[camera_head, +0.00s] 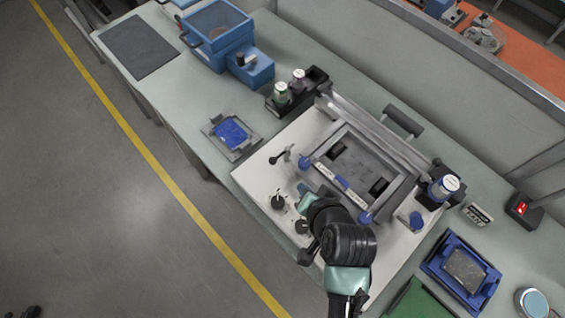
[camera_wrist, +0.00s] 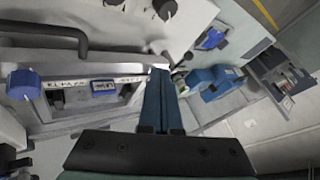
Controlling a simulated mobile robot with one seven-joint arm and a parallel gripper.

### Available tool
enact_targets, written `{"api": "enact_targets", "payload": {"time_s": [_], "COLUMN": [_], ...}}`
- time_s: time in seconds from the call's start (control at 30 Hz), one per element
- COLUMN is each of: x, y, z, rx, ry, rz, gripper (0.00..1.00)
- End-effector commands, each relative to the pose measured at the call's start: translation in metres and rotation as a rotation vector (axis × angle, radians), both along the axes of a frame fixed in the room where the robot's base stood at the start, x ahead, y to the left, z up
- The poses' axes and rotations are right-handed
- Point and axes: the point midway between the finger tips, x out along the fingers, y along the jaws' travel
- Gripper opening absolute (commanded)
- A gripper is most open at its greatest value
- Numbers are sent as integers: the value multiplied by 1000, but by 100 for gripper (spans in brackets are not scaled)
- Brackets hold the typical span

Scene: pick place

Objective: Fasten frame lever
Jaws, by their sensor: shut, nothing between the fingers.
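The grey frame (camera_head: 330,150) lies on the white machine top, with a labelled bar (camera_head: 341,186) and blue knobs (camera_head: 305,160) (camera_head: 366,217) along its near side. In the wrist view, the labelled bar (camera_wrist: 70,88) runs left of my fingers, with a blue knob (camera_wrist: 22,84) at far left. A small black lever (camera_head: 281,156) stands on the machine top, left of the frame; the same lever seems to show beside my fingertips in the wrist view (camera_wrist: 182,63). My gripper (camera_wrist: 160,72) is shut and empty near the bar's end. My arm hides part of the near side.
Black knobs (camera_head: 278,202) stand on the white top near my gripper. A blue-centred tray (camera_head: 214,125), a bottle holder (camera_head: 282,108) and a blue box (camera_head: 215,30) are further left. A blue tray (camera_head: 438,262) lies at lower right. A black handle (camera_wrist: 45,32) shows in the wrist view.

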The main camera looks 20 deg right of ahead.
Motion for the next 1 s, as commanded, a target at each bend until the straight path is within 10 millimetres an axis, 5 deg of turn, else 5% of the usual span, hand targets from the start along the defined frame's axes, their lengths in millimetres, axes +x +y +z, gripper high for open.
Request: {"api": "enact_targets", "payload": {"time_s": [0.6, 1.0], "x": [60, 92], "y": [-8, 13], "z": [-70, -62], "rx": [-1, -1], "ry": [1, 1], "rz": [2, 2], "gripper": [0, 0]}}
